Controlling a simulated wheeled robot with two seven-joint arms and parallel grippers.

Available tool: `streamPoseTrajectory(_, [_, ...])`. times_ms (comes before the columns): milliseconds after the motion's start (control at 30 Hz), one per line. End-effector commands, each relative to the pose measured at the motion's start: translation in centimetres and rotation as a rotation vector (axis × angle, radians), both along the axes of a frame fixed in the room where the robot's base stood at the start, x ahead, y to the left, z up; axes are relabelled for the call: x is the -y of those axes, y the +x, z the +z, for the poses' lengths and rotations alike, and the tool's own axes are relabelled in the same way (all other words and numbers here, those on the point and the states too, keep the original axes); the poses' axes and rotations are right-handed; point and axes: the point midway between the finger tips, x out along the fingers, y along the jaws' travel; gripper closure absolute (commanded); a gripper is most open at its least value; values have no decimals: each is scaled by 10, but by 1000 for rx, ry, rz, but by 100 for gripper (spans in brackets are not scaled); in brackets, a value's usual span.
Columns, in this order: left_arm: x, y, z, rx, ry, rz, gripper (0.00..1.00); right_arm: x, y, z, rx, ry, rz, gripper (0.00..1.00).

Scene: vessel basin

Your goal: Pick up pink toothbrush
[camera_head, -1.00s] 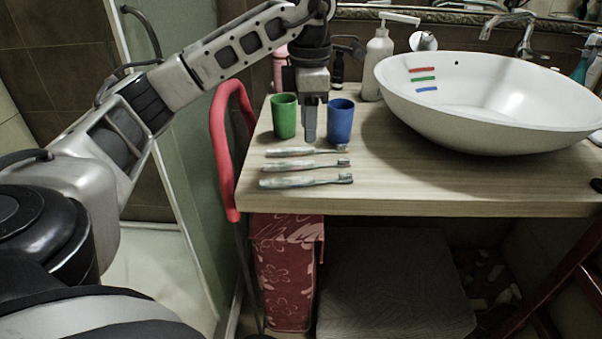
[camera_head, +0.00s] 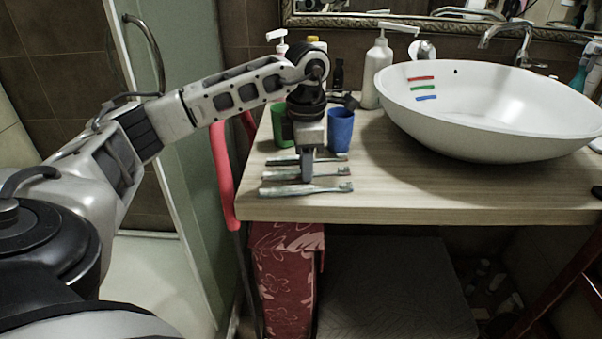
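Three toothbrushes lie side by side on the wooden counter: a back one (camera_head: 335,156), a middle one (camera_head: 277,175) and a front one (camera_head: 300,189). Their handles look greyish white, and I cannot tell from colour which is pink; the middle one's head end looks reddish. My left gripper (camera_head: 307,178) points straight down at the middle toothbrush, its fingers covering part of the back and middle ones. I cannot tell whether the fingers are apart or closed on a handle. My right gripper is not in view.
A green cup (camera_head: 279,128) and a blue cup (camera_head: 341,130) stand just behind the toothbrushes, close to my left wrist. A white basin (camera_head: 480,135) fills the right side. A white pump bottle (camera_head: 377,75) stands behind. The counter (camera_head: 420,195) is clear at front right.

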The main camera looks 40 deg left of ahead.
Motion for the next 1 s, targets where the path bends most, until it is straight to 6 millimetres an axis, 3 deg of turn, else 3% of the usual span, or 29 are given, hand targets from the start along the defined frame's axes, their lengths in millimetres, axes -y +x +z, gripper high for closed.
streamPoseTrajectory(33, [0, 0, 0, 0, 0, 0, 92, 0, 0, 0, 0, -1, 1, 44])
streamPoseTrajectory(67, [0, 0, 0, 0, 0, 0, 100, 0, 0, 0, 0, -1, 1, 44])
streamPoseTrajectory(567, [0, 0, 9, 1, -1, 0, 100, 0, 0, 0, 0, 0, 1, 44])
streamPoseTrajectory(733, [1, 1, 33, 4, -2, 0, 100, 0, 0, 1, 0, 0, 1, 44])
streamPoseTrajectory(1000, [44, -17, 90, 6, 0, -5, 100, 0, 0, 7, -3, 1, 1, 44])
